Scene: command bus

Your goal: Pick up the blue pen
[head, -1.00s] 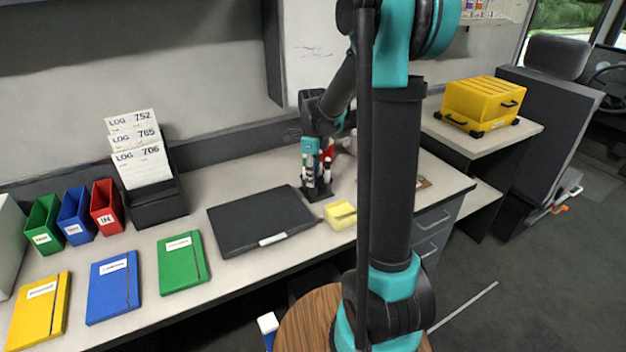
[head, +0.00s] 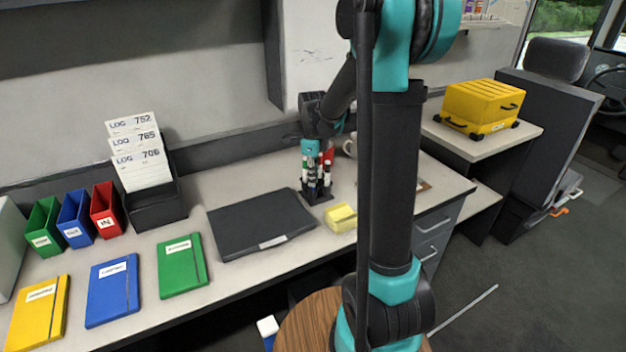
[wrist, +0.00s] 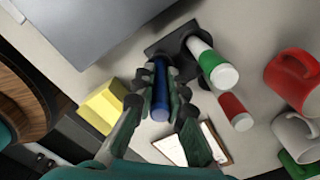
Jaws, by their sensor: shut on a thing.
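The blue pen (wrist: 160,85) shows in the wrist view between the two fingers of my gripper (wrist: 161,93), which is shut on it. In the head view my gripper (head: 311,172) is pointed down over the holder on the desk, and the pen there is largely hidden by the gripper. A green-and-white marker (wrist: 210,63) and a red-and-white marker (wrist: 235,110) stand at the holder, to the right of the blue pen.
A yellow sticky-note block (head: 341,216) lies near the holder. A closed laptop (head: 262,222) is to its left. A red mug (wrist: 292,78) and a white mug (wrist: 297,135) are close on the right in the wrist view. A notepad (wrist: 190,148) lies nearby.

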